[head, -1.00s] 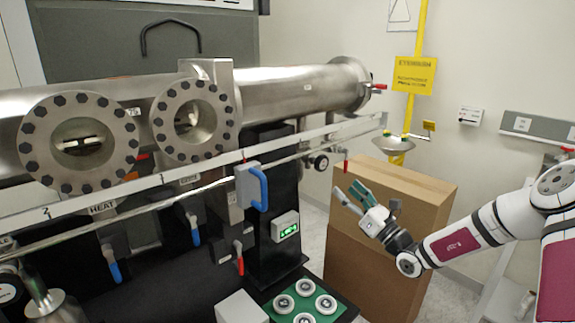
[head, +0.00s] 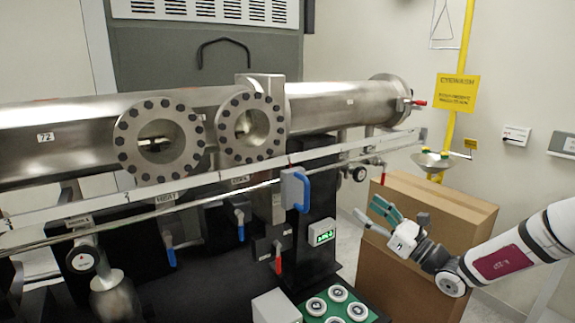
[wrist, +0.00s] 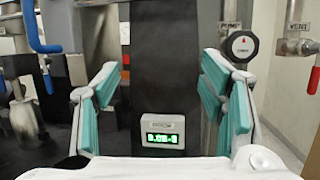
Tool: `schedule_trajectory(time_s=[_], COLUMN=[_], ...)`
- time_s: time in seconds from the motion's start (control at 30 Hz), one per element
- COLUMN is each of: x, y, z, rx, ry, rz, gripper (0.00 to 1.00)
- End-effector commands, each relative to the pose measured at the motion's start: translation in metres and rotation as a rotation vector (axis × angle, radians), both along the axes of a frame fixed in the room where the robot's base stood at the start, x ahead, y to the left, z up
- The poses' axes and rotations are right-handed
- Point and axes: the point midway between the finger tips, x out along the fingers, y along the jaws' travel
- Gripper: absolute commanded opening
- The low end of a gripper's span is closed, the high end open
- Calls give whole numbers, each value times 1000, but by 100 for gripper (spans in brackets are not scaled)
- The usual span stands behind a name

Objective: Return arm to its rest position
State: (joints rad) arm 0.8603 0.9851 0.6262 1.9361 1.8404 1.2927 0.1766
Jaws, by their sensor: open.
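My gripper (head: 378,217) is at the right in the head view, in front of the cardboard boxes and pointing left toward the apparatus. Its two teal-padded fingers are apart with nothing between them. In the wrist view, my gripper (wrist: 160,95) shows its fingers at left and right, spread wide. Beyond the fingers is a black column with a small display box (wrist: 162,132) with green digits. The same display box (head: 321,232) shows in the head view, left of my gripper and apart from it.
A long steel vacuum chamber (head: 335,103) with two bolted ports spans the view. A blue handle (head: 302,190) and a rail (head: 215,181) lie left of my gripper. A green plate (head: 368,315) with white round fittings is below. Stacked cardboard boxes (head: 455,210) stand behind my arm.

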Motion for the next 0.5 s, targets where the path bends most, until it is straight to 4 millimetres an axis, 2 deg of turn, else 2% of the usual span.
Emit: schedule_trajectory(time_s=[0.27,0.4,0.5], x=[-36,-72,-99], y=[62,101,122], z=[17,24,26], rx=[-245,-440,-581], ry=[-60,-114,-156], rz=[191,335,432], gripper=[64,64,64])
